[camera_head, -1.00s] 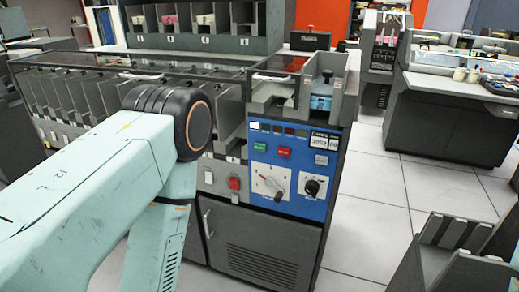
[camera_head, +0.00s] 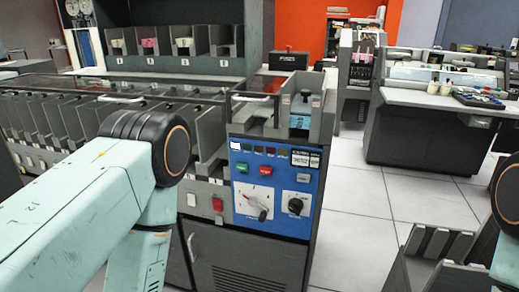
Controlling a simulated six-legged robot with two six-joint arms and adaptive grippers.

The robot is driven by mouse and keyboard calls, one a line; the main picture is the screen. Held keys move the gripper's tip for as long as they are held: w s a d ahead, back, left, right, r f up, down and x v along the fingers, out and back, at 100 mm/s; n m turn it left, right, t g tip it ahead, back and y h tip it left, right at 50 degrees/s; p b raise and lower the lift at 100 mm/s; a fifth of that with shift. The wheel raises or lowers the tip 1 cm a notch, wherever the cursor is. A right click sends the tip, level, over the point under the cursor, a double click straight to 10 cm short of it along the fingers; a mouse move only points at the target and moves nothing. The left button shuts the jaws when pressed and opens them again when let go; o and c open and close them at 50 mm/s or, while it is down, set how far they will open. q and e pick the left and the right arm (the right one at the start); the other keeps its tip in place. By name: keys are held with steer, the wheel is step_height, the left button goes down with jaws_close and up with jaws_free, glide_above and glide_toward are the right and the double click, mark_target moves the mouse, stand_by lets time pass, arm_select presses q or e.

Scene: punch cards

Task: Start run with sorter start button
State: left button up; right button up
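The card sorter (camera_head: 250,250) stands ahead of me, with a blue control panel (camera_head: 249,208) on its front. The panel has a green button (camera_head: 241,168), a red button (camera_head: 266,170), a white square at its upper left, a large dial (camera_head: 254,203) and a smaller dark knob (camera_head: 295,206). The button labels are too small to read surely. A separate red switch (camera_head: 217,205) sits on the grey strip left of the panel. My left arm's elbow is in front of the sorter's pockets, left of the panel. Part of my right arm shows at the right edge. Neither gripper is in view.
A teal-blue item (camera_head: 300,113) sits in the sorter's card feed. Grey upright dividers (camera_head: 430,240) stand in the lower right foreground. A desk-like machine (camera_head: 430,130) stands at the back right. Bare tiled floor (camera_head: 355,215) lies right of the sorter.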

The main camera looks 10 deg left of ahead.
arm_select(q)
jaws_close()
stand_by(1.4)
